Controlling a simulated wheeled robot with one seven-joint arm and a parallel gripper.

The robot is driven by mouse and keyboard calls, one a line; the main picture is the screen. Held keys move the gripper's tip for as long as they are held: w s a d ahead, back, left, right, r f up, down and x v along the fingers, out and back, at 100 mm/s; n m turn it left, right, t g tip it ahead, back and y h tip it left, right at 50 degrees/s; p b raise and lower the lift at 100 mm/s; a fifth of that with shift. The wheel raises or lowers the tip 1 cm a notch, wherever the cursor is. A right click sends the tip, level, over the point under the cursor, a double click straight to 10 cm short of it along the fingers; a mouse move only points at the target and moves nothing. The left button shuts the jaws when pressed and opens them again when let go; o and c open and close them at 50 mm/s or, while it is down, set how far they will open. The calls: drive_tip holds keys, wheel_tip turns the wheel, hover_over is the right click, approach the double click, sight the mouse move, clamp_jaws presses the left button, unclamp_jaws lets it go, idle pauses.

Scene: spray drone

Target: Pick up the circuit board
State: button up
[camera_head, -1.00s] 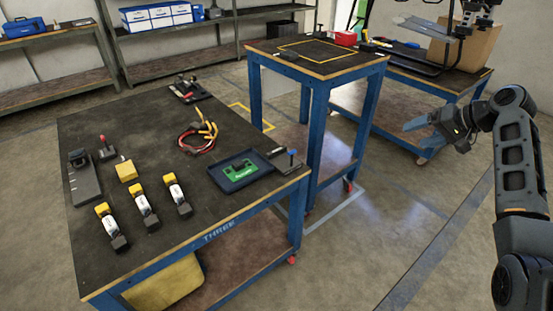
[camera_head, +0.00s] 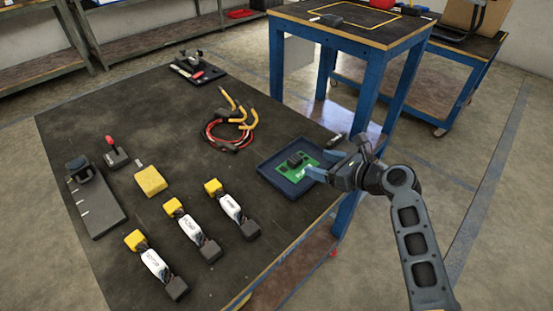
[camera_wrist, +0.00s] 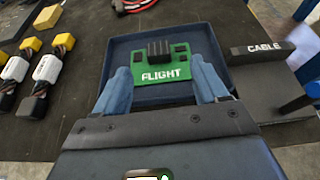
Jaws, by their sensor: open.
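The green circuit board (camera_head: 299,164), marked FLIGHT, lies in a shallow dark blue tray (camera_head: 270,178) near the right edge of the black table. It carries a black block on top. In the wrist view the board (camera_wrist: 166,91) lies ahead of and between my fingertips, with the tray's far rim (camera_wrist: 130,38) behind it. My gripper (camera_head: 313,175) reaches in from the right, its blue fingers at the tray's right side. In the wrist view my gripper (camera_wrist: 164,80) is open, one finger toward each side of the board. I cannot tell whether the fingers touch it.
A black block marked CABLE (camera_wrist: 262,50) stands right of the tray. Red and black cables with yellow ends (camera_head: 232,130) lie behind it. Several labelled connectors (camera_head: 232,208), a yellow block (camera_head: 150,181) and a red-handled lever (camera_head: 115,152) are to the left. A taller table (camera_head: 345,25) stands behind.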

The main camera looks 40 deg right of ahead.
sight(298, 160)
drive_tip(key=shift+a+x, duration=0.2)
drive_tip(key=shift+x, duration=1)
drive_tip(key=x, duration=0.2)
drive_tip(key=b+x, duration=0.1)
drive_tip(key=x, duration=0.2)
drive_tip(key=shift+w+f, duration=0.15)
drive_tip(key=shift+f, duration=0.3)
drive_tip(key=c, duration=1.2)
